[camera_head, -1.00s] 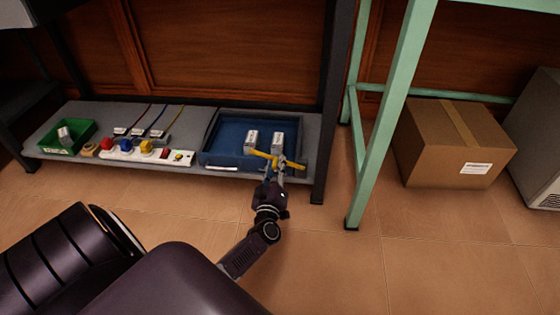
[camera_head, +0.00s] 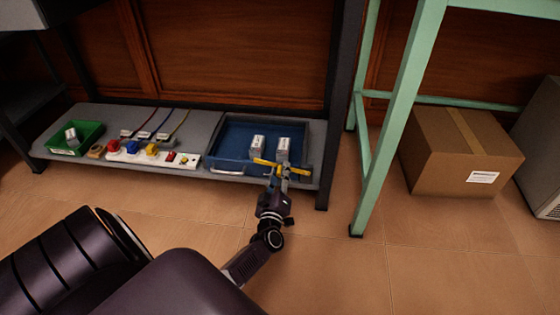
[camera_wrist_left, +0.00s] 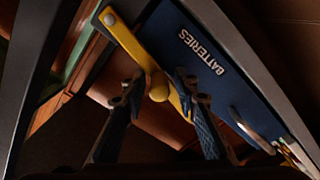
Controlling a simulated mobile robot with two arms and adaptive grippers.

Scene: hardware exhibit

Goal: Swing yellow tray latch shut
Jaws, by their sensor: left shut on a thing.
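The yellow latch (camera_head: 264,162) is a bar with a round knob at the front right of a blue tray (camera_head: 225,152). In the left wrist view the latch bar (camera_wrist_left: 128,40) runs diagonally across the tray's front corner, with one end on a pivot screw. The tray front (camera_wrist_left: 215,25) reads BATTERIES. My left gripper (camera_head: 279,172) is shut on the latch; the wrist view shows its fingers (camera_wrist_left: 160,95) on both sides of the knob. The fingers hide part of the bar. My right gripper is not in view.
Two white battery packs (camera_head: 283,147) stand in the tray. A power strip (camera_head: 182,160) with coloured plugs and a green bin (camera_head: 85,140) are to the left on the grey shelf (camera_head: 105,116). A dark table leg (camera_head: 330,150) and green leg (camera_head: 388,125) stand right.

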